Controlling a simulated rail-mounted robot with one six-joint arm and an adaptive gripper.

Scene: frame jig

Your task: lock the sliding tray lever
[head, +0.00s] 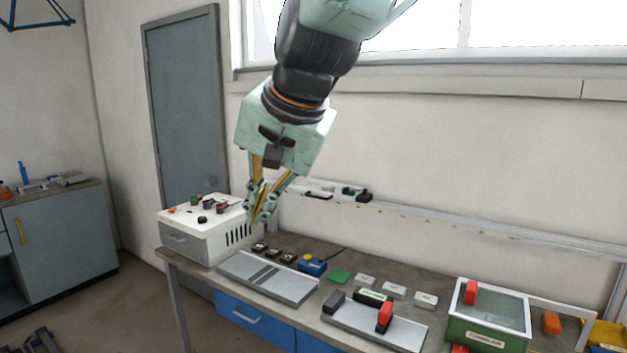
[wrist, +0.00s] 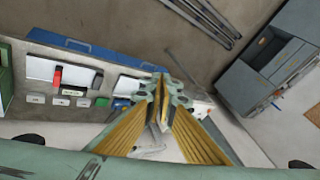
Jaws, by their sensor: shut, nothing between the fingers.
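A grey tray-like plate (head: 400,337) lies near the front of the bench, carrying a red lever (head: 384,315), a dark grey block (head: 334,301) and a labelled block (head: 373,297). I cannot tell for certain that this is the sliding tray. The red lever stands roughly upright and also shows at the left of the wrist view (wrist: 57,76). My gripper (head: 261,218) is shut and empty, high above the bench's left part, well left of the red lever. It also shows in the wrist view (wrist: 161,84).
A green box (head: 487,336) with a red handle stands at the right. Another grey plate (head: 290,287) with dark stripes lies left of the lever. A white box (head: 202,240) with small parts on top stands at the left end, near my gripper. A blue button box (head: 312,265) sits between.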

